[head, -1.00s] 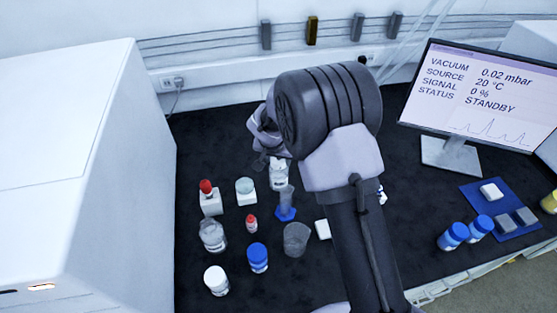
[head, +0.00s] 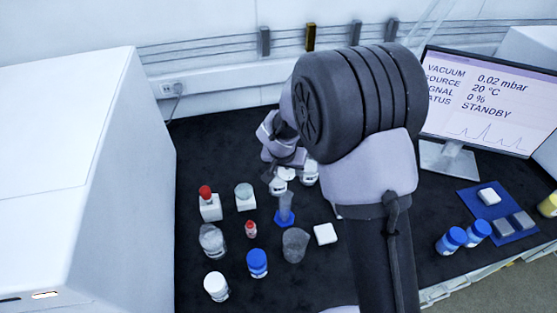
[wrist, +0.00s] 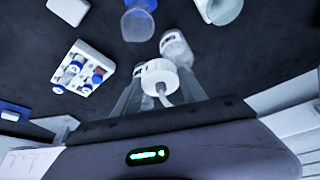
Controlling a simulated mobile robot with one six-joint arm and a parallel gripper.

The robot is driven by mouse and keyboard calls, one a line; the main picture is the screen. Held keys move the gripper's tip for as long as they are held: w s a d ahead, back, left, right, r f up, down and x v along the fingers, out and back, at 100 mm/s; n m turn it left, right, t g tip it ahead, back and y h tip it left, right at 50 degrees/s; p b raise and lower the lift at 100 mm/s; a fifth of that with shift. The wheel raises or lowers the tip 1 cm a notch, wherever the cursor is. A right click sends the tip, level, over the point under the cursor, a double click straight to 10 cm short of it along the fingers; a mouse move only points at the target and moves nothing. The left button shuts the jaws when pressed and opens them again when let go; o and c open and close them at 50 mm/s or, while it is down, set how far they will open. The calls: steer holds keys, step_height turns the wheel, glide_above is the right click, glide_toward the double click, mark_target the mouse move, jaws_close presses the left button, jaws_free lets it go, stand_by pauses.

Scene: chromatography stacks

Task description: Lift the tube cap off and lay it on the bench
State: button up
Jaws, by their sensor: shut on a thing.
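A white round cap with a thin pale stem sits between my fingers in the wrist view (wrist: 158,74). My gripper (wrist: 160,82) is shut on this cap. In the head view my gripper (head: 281,180) is at the back middle of the bench, with the white cap small between the fingers. A clear labelled bottle (wrist: 176,46) shows just beyond the cap in the wrist view. Whether the cap is clear of it cannot be told. A white-labelled container (head: 310,176) shows right of my gripper. My arm hides the bench behind it.
A blue-based cylinder (head: 285,213) stands just in front of my gripper. A beaker (head: 295,245), a white block (head: 325,234), a red-topped tube holder (head: 208,206) and several jars stand nearby. A rack with coloured caps (wrist: 85,70) shows in the wrist view. Dark bench is clear at the back left.

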steer(key=s+d+r+p, duration=0.1)
steer(key=s+d+r, duration=0.4)
steer(key=s, duration=0.4)
stand_by(0.3)
